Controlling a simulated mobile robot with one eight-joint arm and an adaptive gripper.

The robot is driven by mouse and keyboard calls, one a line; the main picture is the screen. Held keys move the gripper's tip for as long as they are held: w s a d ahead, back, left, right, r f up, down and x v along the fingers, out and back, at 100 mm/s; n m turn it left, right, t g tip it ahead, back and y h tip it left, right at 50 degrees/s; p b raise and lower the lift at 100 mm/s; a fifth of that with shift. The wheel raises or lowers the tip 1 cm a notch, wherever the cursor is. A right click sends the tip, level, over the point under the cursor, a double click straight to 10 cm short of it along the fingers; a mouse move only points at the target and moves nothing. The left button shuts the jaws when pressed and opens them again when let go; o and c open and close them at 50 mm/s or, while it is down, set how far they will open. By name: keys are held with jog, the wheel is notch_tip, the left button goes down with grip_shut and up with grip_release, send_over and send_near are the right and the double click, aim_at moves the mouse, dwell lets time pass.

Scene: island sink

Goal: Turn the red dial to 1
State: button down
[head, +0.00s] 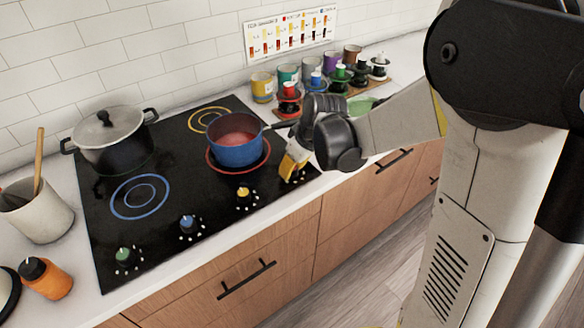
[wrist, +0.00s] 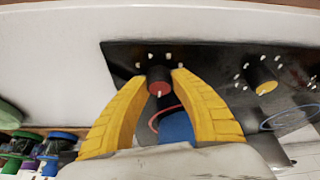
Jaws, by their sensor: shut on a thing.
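The red dial (wrist: 159,88) shows in the wrist view near the cooktop's edge, a dark knob with a red face and white dots around it. My gripper (wrist: 161,76) has its yellow fingers on either side of the dial, shut on it. In the head view my gripper (head: 291,167) is at the right front corner of the black cooktop and hides most of the dial. I cannot read which mark the dial points to.
A blue pot (head: 237,152) with red contents sits on the red-ringed burner beside my gripper. Yellow (head: 244,197), blue (head: 189,226) and green (head: 124,257) dials line the front edge. A lidded pot (head: 110,145) stands back left; several colored cans stand at the back right.

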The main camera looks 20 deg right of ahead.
jog(key=m+h, duration=0.1)
jog(key=m, duration=0.3)
jog(key=shift+m+h, duration=1)
jog(key=shift+m, duration=0.7)
jog(key=c, duration=1.1)
grip_release()
jog(key=shift+o, duration=0.2)
jog(key=v, duration=1.2)
